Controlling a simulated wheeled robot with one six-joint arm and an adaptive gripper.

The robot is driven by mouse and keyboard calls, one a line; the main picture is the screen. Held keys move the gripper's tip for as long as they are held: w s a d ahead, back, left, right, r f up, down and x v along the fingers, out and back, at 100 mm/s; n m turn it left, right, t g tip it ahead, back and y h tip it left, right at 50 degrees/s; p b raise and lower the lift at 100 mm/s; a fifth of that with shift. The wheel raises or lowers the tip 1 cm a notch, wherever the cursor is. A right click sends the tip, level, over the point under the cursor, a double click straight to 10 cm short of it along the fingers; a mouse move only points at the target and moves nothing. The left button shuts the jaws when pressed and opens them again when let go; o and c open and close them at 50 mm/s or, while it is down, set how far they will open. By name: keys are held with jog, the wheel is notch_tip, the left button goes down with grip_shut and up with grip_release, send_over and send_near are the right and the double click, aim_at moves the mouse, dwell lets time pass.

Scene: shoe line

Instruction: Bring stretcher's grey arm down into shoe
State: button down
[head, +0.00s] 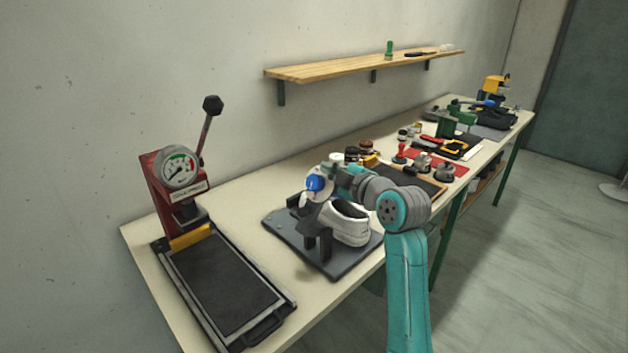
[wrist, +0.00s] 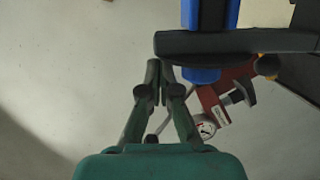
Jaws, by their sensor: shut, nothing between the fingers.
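The stretcher stands on a dark base plate (head: 348,272) with black posts, and a white shoe (head: 345,226) sits on it. A blue part (head: 314,183) of the stretcher shows above the shoe. In the wrist view, a dark grey bar (wrist: 235,42) lies across a blue part (wrist: 207,14), close beside my fingertips. I cannot tell for certain whether this bar is the stretcher's grey arm. In the head view my arm hides part of the stretcher and shoe.
A red press with a gauge (head: 179,170) and a tall lever (head: 209,128) stands left of the stretcher; it also shows in the wrist view (wrist: 206,129). Tools and jars crowd the bench to the right. A wooden shelf (head: 350,68) hangs on the wall behind.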

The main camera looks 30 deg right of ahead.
jog(key=w+d+f+m+y, duration=0.1)
jog(key=d+f+m, duration=0.2)
jog(key=d, duration=0.1)
jog(key=w+d+f+m+g, duration=0.1)
jog(key=w+d+f+m, duration=0.1)
jog(key=d, duration=0.3)
jog(key=w+d+f+m+g+y, duration=0.1)
jog(key=d+f+m, duration=0.2)
jog(key=d, duration=0.2)
jog(key=shift+w+d+f+m+y, duration=0.2)
jog(key=shift+w+f+m+y, duration=0.1)
jog(key=shift+f+m, duration=0.1)
jog(key=shift+w+d+f+m+y, duration=0.15)
jog(key=shift+d+f+m, duration=0.1)
jog(key=shift+f, duration=0.25)
jog(key=shift+s+d+f+m+y, duration=0.15)
jog(key=shift+d+f+m, duration=0.1)
jog(key=shift+f, duration=0.25)
